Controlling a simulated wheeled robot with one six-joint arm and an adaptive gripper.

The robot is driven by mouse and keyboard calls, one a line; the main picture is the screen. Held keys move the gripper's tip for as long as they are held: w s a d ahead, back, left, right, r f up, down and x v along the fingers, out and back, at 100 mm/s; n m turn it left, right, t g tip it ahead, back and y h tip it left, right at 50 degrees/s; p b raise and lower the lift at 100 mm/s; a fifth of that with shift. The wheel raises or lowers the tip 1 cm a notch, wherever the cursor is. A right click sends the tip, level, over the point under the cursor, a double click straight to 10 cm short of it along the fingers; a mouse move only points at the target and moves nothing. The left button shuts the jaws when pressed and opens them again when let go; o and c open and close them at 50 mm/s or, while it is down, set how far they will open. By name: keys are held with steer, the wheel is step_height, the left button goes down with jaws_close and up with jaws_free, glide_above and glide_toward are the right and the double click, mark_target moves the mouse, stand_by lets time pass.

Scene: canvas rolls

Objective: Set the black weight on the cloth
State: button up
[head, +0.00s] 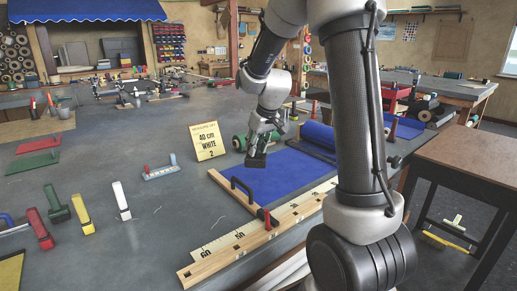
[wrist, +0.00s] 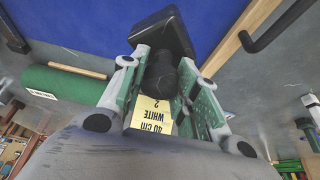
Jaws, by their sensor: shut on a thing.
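The black weight (head: 256,159) hangs below my gripper (head: 262,137) in the head view, at the far-left edge of the blue cloth (head: 268,180). In the wrist view, my gripper (wrist: 162,78) is shut on the knob of the black weight (wrist: 166,33), with a pad on each side. The weight's wider block lies beyond the fingertips, against the blue cloth (wrist: 85,18). I cannot tell whether its underside touches the cloth. The cloth lies flat on the table, with its roll (head: 319,135) at the right.
A wooden bar with a black handle (head: 242,188) lies along the cloth's left edge. A wooden ruler (head: 255,232) runs along the front. A yellow card reading "40 cm WHITE 2" (head: 207,141) stands behind, near a green roll (head: 239,142). Coloured tools (head: 82,212) lie left.

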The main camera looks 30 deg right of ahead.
mark_target(258, 155)
steer(key=shift+f, duration=2.85)
steer(key=shift+f, duration=0.1)
steer(key=o, duration=1)
steer(key=shift+f, duration=0.1)
steer(key=a+v, duration=0.1)
steer(key=v, duration=1.1)
steer(key=s+r+m, duration=0.1)
steer(key=s+r, duration=0.1)
steer(key=s, duration=1.1)
steer(key=s+r+m, duration=0.1)
steer(key=s+r, duration=0.2)
steer(key=s, duration=1.1)
steer(key=shift+a+h, duration=0.35)
steer(key=shift+h, duration=0.05)
steer(key=shift+r, duration=0.15)
